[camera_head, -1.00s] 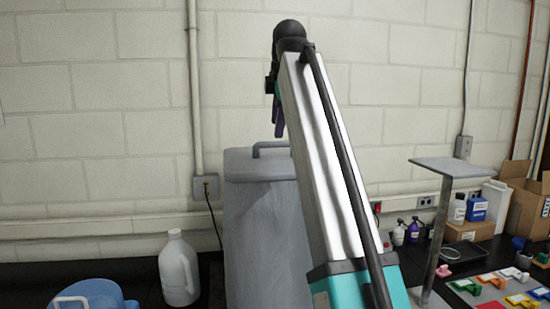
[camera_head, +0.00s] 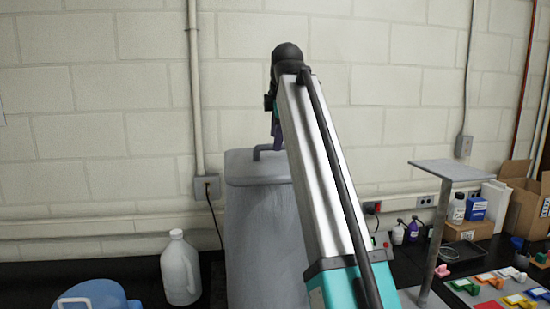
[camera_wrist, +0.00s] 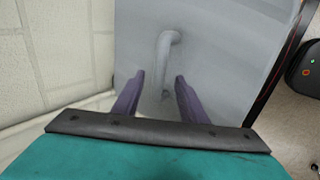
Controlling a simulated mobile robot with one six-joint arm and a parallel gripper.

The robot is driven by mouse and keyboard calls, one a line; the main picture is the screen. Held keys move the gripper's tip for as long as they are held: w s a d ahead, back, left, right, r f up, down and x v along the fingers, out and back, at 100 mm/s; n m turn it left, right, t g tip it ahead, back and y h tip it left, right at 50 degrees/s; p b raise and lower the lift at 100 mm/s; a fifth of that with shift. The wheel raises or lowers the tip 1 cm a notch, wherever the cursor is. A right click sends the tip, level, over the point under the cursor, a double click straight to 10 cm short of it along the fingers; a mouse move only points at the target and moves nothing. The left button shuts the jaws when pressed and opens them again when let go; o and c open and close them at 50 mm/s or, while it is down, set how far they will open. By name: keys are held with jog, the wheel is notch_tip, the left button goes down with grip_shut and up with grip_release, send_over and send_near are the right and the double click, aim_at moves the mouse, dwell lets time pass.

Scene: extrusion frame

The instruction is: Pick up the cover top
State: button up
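The cover top (camera_head: 245,172) is a grey lid with a bar handle (camera_head: 264,150), sitting on a tall grey box-like body (camera_head: 255,245). In the head view my gripper (camera_head: 277,146) is at the handle's right part, and my own arm hides the right side of the cover. In the wrist view the cover top (camera_wrist: 215,45) lies below the gripper, and its handle (camera_wrist: 164,60) runs up between the lines of the two purple fingers. The fingers (camera_wrist: 160,75) are apart, with nothing clamped between them. Whether they touch the handle cannot be told.
A white jug (camera_head: 179,268) stands left of the grey body, with a blue container (camera_head: 95,296) further left. A metal post with a flat plate (camera_head: 448,170) stands to the right. Bottles, boxes and coloured parts crowd the right bench. A wall is close behind.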

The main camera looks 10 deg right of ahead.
aim_at(275, 161)
jog(key=shift+p+x, duration=0.8)
jog(key=shift+x, duration=0.9)
jog(key=shift+c, duration=0.3)
grip_shut()
